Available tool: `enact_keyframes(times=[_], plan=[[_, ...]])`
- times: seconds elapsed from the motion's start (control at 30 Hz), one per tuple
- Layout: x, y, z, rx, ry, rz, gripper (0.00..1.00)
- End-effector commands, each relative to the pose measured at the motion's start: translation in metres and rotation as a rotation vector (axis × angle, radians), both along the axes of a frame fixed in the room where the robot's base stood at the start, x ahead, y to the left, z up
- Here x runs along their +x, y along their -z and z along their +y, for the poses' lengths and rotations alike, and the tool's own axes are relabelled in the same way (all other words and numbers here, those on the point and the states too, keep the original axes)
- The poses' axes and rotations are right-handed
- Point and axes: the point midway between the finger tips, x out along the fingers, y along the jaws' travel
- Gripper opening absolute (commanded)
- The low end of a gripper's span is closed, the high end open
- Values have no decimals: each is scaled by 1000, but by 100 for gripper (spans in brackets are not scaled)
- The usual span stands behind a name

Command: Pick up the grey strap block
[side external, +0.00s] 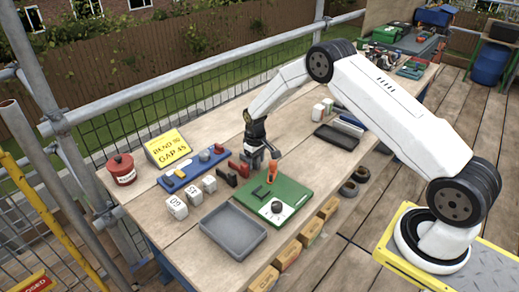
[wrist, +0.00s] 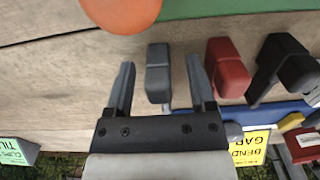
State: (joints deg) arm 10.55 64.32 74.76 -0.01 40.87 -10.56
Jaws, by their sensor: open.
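The grey strap block (wrist: 158,72) stands on the wooden bench in the wrist view. It lies between the two fingers of my gripper (wrist: 162,85), nearer the left finger, with gaps on both sides. My gripper is open and empty. In the side external view my gripper (side external: 260,162) points down over the bench, beside the green board (side external: 292,188). The grey block cannot be made out there, apparently hidden by the gripper. A red block (wrist: 228,68) and a black block (wrist: 283,66) stand in a row to its right in the wrist view.
An orange-topped tool (side external: 271,174) stands close to my gripper; its round orange end (wrist: 122,12) fills the wrist view's top. A blue tray (side external: 190,168), a yellow sign (side external: 168,147), several white blocks (side external: 177,207) and an empty grey tray (side external: 233,232) lie around.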

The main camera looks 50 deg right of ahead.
Motion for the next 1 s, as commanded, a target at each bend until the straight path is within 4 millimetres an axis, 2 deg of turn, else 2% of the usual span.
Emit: enact_keyframes(times=[0.57,0.6,0.67,0.8,1.0], plan=[[0,4,0,0,0,0,71],[0,4,0,0,0,0,64],[0,4,0,0,0,0,45],[0,4,0,0,0,0,1],[0,4,0,0,0,-1,0]])
